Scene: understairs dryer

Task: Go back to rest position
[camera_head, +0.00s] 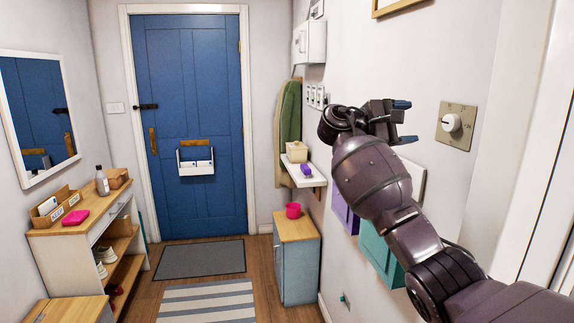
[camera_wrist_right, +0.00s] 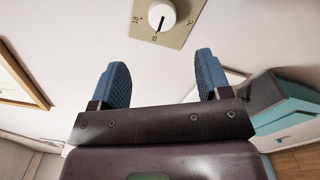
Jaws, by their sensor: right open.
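My right gripper (camera_head: 404,121) is raised near the right-hand wall, its blue fingertips apart with nothing between them. In the right wrist view, the two blue fingers of this gripper (camera_wrist_right: 160,82) are also wide apart and empty. A square beige plate with a white dial, a thermostat (camera_head: 451,123), is on the wall just right of the fingertips and apart from them. The dial (camera_wrist_right: 155,15) shows at the top of the right wrist view, beyond the fingers. My left gripper is not in view.
A small white shelf (camera_head: 310,181), a purple wall box (camera_head: 344,213) and a teal wall box (camera_head: 374,245) sit near my right arm. A cabinet (camera_head: 298,262) stands below. A shelf unit (camera_head: 60,262) lines the left wall. The floor before the blue door (camera_head: 195,110) is open.

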